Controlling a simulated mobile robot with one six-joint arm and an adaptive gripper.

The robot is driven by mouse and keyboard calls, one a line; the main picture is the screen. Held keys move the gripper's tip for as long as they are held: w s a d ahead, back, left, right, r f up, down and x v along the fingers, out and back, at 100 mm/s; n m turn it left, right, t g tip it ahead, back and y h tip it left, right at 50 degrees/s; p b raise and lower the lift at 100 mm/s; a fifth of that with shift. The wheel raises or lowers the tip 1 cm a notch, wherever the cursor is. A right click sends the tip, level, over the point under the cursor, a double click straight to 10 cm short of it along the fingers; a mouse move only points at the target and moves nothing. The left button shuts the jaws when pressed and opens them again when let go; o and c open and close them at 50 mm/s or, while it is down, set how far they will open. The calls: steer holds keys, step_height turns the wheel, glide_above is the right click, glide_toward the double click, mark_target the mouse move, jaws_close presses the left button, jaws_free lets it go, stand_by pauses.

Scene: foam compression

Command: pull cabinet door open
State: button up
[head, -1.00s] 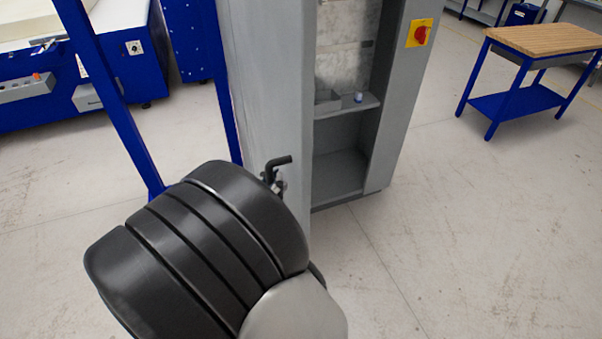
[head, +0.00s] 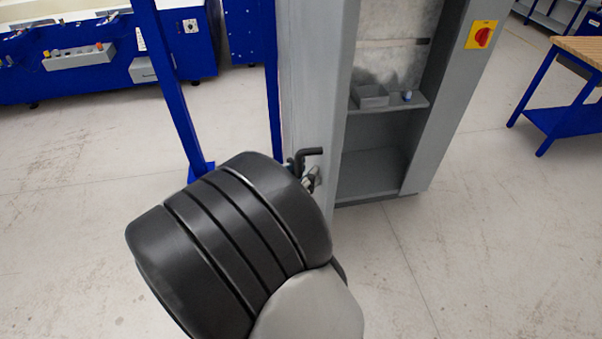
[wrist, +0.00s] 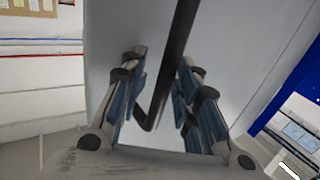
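The grey cabinet door (head: 308,85) stands away from the cabinet opening, so the cabinet (head: 452,110) shows its inside shelves. A black bent handle (head: 312,152) sticks out of the door near its edge. In the wrist view the handle (wrist: 172,75) passes between the two blue-padded fingers of my gripper (wrist: 160,95). The fingers are apart, with visible gaps beside the handle; any contact is unclear. The door's pale face (wrist: 235,50) fills the background there. In the head view my dark arm link hides most of the gripper.
Inside the cabinet a shelf (head: 418,103) holds a small grey box (head: 370,96). A red and yellow switch (head: 481,35) is on the cabinet front. A blue post (head: 172,85) stands left of the door. A wooden-topped blue table (head: 575,105) is at right.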

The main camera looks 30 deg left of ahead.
stand_by(0.3)
steer(key=v, duration=1.2)
steer(key=shift+r, duration=0.1)
